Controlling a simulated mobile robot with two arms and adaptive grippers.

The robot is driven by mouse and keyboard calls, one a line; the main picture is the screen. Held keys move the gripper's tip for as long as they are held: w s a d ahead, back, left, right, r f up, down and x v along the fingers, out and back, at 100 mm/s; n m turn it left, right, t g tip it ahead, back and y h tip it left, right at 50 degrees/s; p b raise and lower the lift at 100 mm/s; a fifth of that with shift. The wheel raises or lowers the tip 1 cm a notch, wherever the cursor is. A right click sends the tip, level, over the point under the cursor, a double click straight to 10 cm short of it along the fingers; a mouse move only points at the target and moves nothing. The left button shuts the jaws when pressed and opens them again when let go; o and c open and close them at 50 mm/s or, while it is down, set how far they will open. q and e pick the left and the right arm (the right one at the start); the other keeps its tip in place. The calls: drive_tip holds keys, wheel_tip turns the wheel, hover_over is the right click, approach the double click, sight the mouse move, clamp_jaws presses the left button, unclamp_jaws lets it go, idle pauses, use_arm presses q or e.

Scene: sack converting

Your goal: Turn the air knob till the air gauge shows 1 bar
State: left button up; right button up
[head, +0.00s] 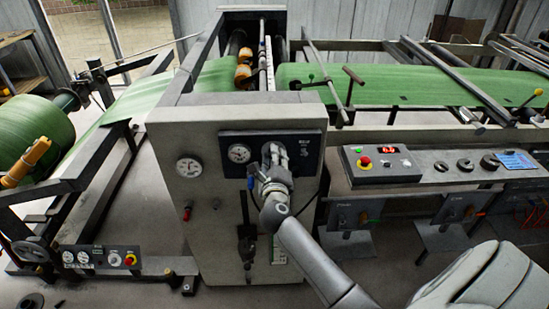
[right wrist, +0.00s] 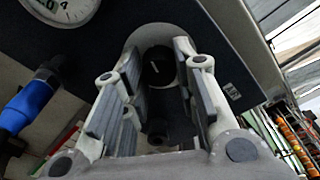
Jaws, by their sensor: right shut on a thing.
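The air knob (right wrist: 158,70) is black with a white mark and sits in the right wrist view between the two fingers of my right gripper (right wrist: 155,65). My right gripper also shows in the head view (head: 274,152), against the dark panel (head: 310,150) and hiding the knob there. It is shut on the knob. A round white gauge (head: 239,153) is on the same panel, left of the gripper; in the right wrist view only its lower edge (right wrist: 68,8) shows. Its needle is too small to read. My left gripper is not in view.
A blue fitting (right wrist: 28,105) is below the panel gauge in the right wrist view. A control console (head: 430,164) with a red button stands right of my arm.

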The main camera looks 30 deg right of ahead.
drive_tip(key=shift+f, duration=0.15)
drive_tip(key=o, duration=1)
drive_tip(key=shift+o, duration=0.2)
drive_tip(key=v, duration=1.2)
